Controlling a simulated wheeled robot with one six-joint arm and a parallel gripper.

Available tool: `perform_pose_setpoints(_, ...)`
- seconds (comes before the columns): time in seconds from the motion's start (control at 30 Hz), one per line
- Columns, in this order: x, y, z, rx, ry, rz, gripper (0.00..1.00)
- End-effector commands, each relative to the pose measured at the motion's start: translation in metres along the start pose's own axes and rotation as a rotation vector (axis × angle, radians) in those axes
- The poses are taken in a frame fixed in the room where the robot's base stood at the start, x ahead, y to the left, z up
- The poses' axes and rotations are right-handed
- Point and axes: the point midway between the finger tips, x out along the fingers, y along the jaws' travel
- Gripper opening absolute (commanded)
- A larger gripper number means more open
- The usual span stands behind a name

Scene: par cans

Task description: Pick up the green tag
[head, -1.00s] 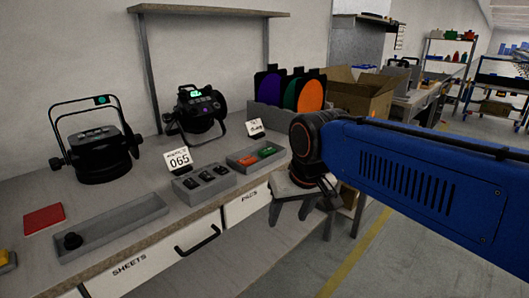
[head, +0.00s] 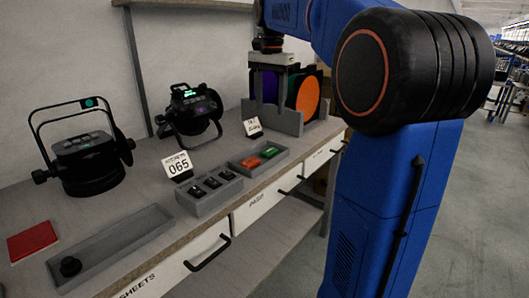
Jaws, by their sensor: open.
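A small green tag (head: 270,152) lies in a shallow grey tray (head: 243,171), to the right of an orange-red tag (head: 250,162). My gripper (head: 268,112) points down above the back of the bench, in front of the rack of coloured discs. It is open, with its two fingers apart and nothing seen between them. It is above and behind the green tag in the picture, apart from it. The green tag is in plain view.
A card stand (head: 253,127) stands behind the tray. A grey tray with several black pieces (head: 209,190) is to its left, with a "065" card (head: 178,166) behind. Two black lamps (head: 86,160) (head: 190,113) stand further left. The rack (head: 288,121) is close to my gripper.

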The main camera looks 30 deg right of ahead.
Motion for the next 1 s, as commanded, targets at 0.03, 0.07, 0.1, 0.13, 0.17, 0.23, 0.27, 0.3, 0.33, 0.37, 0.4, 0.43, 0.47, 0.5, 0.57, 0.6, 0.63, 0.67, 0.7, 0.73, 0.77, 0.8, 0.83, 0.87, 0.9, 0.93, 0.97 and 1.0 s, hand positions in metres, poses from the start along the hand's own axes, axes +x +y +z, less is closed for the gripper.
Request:
perform_pose_setpoints(0.03,-0.002,-0.004,-0.011,0.031,-0.006,0.007,0.53)
perform_pose_setpoints(0.07,-0.004,-0.006,-0.015,0.047,-0.010,0.012,0.53)
perform_pose_setpoints(0.1,-0.005,-0.008,-0.020,0.066,-0.013,0.016,0.53)
perform_pose_setpoints(0.13,-0.006,-0.009,-0.023,0.076,-0.015,0.018,0.53)
perform_pose_setpoints(0.17,-0.007,-0.010,-0.025,0.085,-0.017,0.021,0.53)
perform_pose_setpoints(0.23,-0.007,-0.011,-0.028,0.099,-0.021,0.026,0.53)
perform_pose_setpoints(0.27,-0.006,-0.011,-0.029,0.102,-0.021,0.027,0.53)
perform_pose_setpoints(0.3,-0.004,-0.011,-0.029,0.105,-0.022,0.028,0.53)
perform_pose_setpoints(0.33,-0.001,-0.011,-0.029,0.105,-0.023,0.028,0.53)
perform_pose_setpoints(0.37,0.003,-0.011,-0.029,0.105,-0.023,0.028,0.53)
perform_pose_setpoints(0.4,0.009,-0.011,-0.029,0.105,-0.023,0.028,0.53)
perform_pose_setpoints(0.43,0.014,-0.011,-0.028,0.105,-0.024,0.029,0.53)
perform_pose_setpoints(0.47,0.019,-0.011,-0.028,0.104,-0.023,0.029,0.53)
perform_pose_setpoints(0.5,0.027,-0.010,-0.028,0.104,-0.024,0.029,0.53)
perform_pose_setpoints(0.57,0.037,-0.010,-0.028,0.104,-0.023,0.028,0.53)
perform_pose_setpoints(0.6,0.045,-0.010,-0.027,0.104,-0.024,0.029,0.53)
perform_pose_setpoints(0.63,0.050,-0.010,-0.028,0.104,-0.023,0.028,0.53)
perform_pose_setpoints(0.67,0.055,-0.010,-0.027,0.104,-0.023,0.029,0.53)
perform_pose_setpoints(0.7,0.062,-0.009,-0.027,0.104,-0.023,0.028,0.53)
perform_pose_setpoints(0.73,0.068,-0.009,-0.027,0.103,-0.023,0.028,0.53)
perform_pose_setpoints(0.77,0.073,-0.009,-0.027,0.103,-0.023,0.029,0.53)
perform_pose_setpoints(0.8,0.080,-0.009,-0.027,0.103,-0.023,0.028,0.53)
perform_pose_setpoints(0.83,0.085,-0.009,-0.026,0.103,-0.023,0.028,0.53)
perform_pose_setpoints(0.87,0.089,-0.009,-0.026,0.103,-0.023,0.028,0.53)
perform_pose_setpoints(0.9,0.095,-0.009,-0.026,0.103,-0.022,0.028,0.53)
perform_pose_setpoints(0.93,0.099,-0.009,-0.026,0.103,-0.023,0.028,0.53)
perform_pose_setpoints(0.97,0.103,-0.009,-0.026,0.103,-0.023,0.028,0.53)
perform_pose_setpoints(1.0,0.106,-0.009,-0.026,0.103,-0.022,0.027,0.53)
